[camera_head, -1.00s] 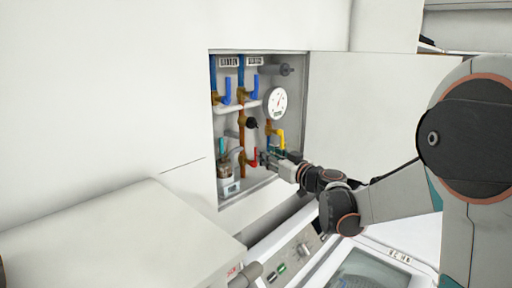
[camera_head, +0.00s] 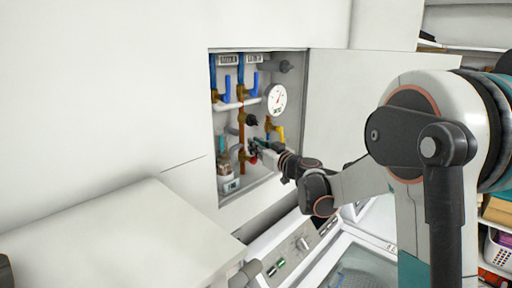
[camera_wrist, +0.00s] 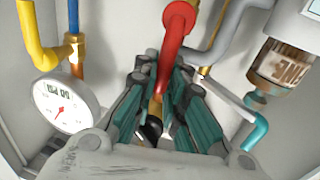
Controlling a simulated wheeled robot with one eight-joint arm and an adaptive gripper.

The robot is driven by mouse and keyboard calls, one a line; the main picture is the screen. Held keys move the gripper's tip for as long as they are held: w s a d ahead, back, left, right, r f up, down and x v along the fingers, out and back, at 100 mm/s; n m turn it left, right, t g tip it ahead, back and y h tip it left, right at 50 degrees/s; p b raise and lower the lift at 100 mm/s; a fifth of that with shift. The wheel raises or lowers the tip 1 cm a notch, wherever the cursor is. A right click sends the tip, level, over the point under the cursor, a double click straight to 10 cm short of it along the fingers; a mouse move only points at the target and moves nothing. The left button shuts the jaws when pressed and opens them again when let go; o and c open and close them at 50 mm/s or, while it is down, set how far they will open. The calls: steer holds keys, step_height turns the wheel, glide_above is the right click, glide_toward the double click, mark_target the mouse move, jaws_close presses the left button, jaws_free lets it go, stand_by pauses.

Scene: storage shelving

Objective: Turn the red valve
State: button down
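The red valve (camera_wrist: 176,40) has a lever handle that shows at the top middle of the wrist view. Its free end runs down between my gripper's fingertips (camera_wrist: 163,82). The fingers lie close on both sides of the handle; whether they press on it I cannot tell. In the head view my gripper (camera_head: 256,147) reaches into the open wall cabinet (camera_head: 214,165) at the lower pipes. Only a bit of the red valve (camera_head: 253,160) shows there, just below the fingers, which hide the rest.
A yellow valve (camera_head: 280,132) and a round gauge (camera_head: 276,99) sit close to the right of my gripper. Blue valves (camera_head: 227,90) are higher up. A small meter (camera_head: 229,186) is at lower left. The open cabinet door (camera_head: 345,110) stands right, a washing machine (camera_head: 290,255) below.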

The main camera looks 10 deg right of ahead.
steer(key=shift+w+d+f, duration=0.1)
stand_by(0.3)
steer(key=w+d+f+m+g+b, duration=0.1)
steer(key=m+b, duration=0.2)
steer(key=m, duration=0.1)
steer(key=w+d+f+m+g+b, duration=0.1)
steer(key=d+m+b, duration=0.1)
steer(key=m+b, duration=0.1)
steer(key=w+d+f+m+g+y+b, duration=0.1)
steer(key=f+m+b, duration=0.1)
steer(key=m, duration=0.3)
steer(key=shift+d+f+b, duration=0.1)
steer(key=shift+d+b, duration=0.15)
steer(key=shift+b, duration=0.15)
steer(key=shift+w+d+f+m+g+y+b, duration=0.2)
steer(key=shift+f+m+b, duration=0.3)
steer(key=shift+m, duration=0.4)
steer(key=shift+s+a+f+m+g+y+b, duration=0.1)
steer(key=shift+f+m+y+b, duration=0.3)
steer(key=shift+m, duration=0.5)
steer(key=shift+f, duration=0.1)
steer(key=c, duration=1.6)
jaws_free()
steer(key=shift+d, duration=0.15)
steer(key=shift+c, duration=0.2)
